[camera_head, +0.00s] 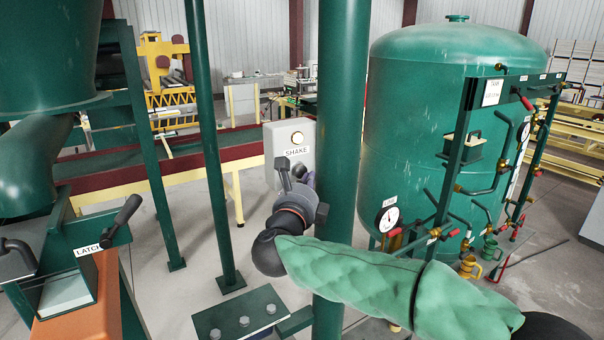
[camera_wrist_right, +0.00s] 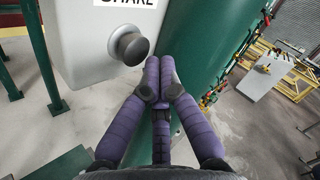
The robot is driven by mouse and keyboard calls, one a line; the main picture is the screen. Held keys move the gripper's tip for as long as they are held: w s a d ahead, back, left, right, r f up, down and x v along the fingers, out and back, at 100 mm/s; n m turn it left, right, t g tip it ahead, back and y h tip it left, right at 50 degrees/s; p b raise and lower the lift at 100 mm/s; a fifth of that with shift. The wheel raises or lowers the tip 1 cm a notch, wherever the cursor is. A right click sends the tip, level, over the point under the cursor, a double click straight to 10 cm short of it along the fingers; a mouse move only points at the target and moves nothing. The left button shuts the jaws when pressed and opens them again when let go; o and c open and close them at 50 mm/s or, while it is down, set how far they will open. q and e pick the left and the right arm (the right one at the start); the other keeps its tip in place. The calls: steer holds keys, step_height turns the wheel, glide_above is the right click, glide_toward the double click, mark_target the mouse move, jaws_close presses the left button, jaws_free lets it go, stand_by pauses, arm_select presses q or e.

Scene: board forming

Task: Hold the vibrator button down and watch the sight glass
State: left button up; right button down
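The grey SHAKE box (camera_head: 280,143) is on the green post. It has a round cream lamp or button (camera_head: 297,138) above its label. In the right wrist view a dark round button (camera_wrist_right: 129,45) sticks out of the box (camera_wrist_right: 85,45) below the label. My right gripper (camera_head: 287,176) is just below the label in the head view. In the right wrist view its purple fingers (camera_wrist_right: 160,75) are together and empty, beside the button at its lower right; I cannot tell if they touch it. My left gripper is out of view. I cannot identify the sight glass with certainty.
The thick green post (camera_head: 343,100) stands right behind my right wrist. A large green tank (camera_head: 430,110) with pipes, valves and a gauge (camera_head: 388,219) stands to the right. An orange LATCH unit (camera_head: 88,312) with a dark lever (camera_head: 122,217) is at the lower left.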

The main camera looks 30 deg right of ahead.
steer(key=shift+w, duration=0.15)
steer(key=shift+w, duration=0.25)
steer(key=shift+w+a, duration=0.1)
steer(key=shift+w, duration=0.3)
stand_by(0.9)
steer(key=shift+s+b, duration=0.15)
steer(key=shift+b, duration=0.25)
stand_by(3.4)
steer(key=shift+s+b, duration=0.45)
steer(key=shift+s, duration=0.3)
steer(key=shift+s+d+b, duration=0.15)
steer(key=shift+s+b, duration=0.4)
steer(key=shift+s, duration=0.7)
steer(key=shift+s+d+b, duration=0.15)
steer(key=shift+s+b, duration=0.35)
steer(key=shift+s, duration=0.75)
